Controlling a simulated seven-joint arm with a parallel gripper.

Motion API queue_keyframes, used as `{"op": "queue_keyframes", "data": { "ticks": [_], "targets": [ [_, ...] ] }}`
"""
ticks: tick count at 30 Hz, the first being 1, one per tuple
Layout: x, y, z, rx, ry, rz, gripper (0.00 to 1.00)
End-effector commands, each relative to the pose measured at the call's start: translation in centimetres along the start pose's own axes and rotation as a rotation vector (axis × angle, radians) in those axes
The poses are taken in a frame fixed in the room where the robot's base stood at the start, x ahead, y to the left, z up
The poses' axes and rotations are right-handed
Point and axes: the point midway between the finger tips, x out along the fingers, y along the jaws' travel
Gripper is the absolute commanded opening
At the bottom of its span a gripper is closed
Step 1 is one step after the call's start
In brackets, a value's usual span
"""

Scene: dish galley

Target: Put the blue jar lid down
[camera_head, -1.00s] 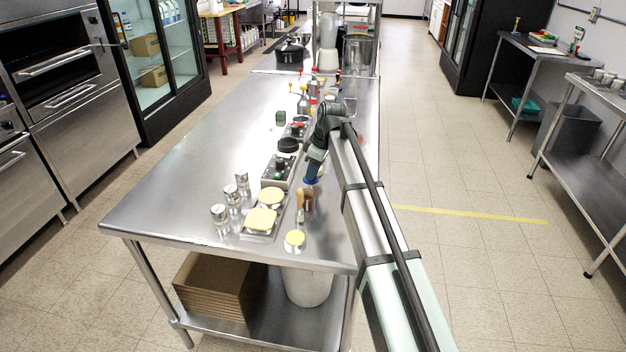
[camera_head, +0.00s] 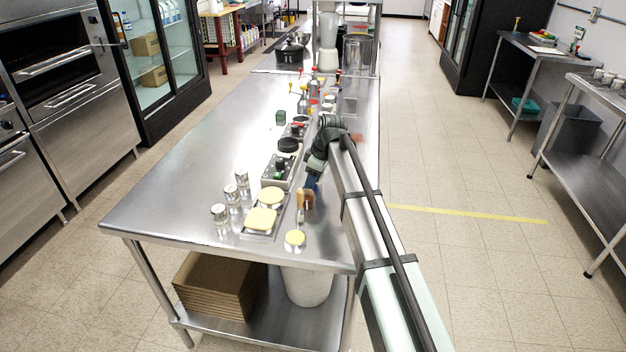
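A small dark blue patch (camera_head: 311,183) shows at the lower end of my arm, over the right part of the steel table (camera_head: 165,205). It may be the blue jar lid, but it is too small and too covered to be sure. My gripper (camera_head: 312,178) points down there. Its fingers are not clear, so I cannot tell whether they hold the lid or whether the lid touches the table. Tan upright items (camera_head: 304,199) stand just below the blue patch in the picture.
Yellow-topped pieces (camera_head: 262,219) and a yellow disc (camera_head: 295,238) lie near the front edge. Several metal cans (camera_head: 220,214) stand to their left. A grey tray (camera_head: 270,172) with dark items and a black round piece (camera_head: 288,145) lie behind. The table's left side is clear.

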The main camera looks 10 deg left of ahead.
Motion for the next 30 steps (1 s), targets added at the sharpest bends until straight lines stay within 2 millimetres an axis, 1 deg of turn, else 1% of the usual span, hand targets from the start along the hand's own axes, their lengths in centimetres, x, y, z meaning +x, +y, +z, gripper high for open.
{"op": "queue_keyframes", "data": {
  "ticks": [7,11,14,24,30],
  "targets": [
    [-0.1,0.0,0.0,0.0,0.0,0.0,0.46],
    [-0.7,0.0,-0.1,0.0,0.0,0.0,0.46],
    [-1.8,0.0,-0.1,0.0,0.0,0.001,0.46],
    [-7.9,0.1,-0.1,0.0,0.002,0.002,0.46],
    [-10.7,0.1,-0.1,0.0,0.001,0.001,0.46]
  ]
}}
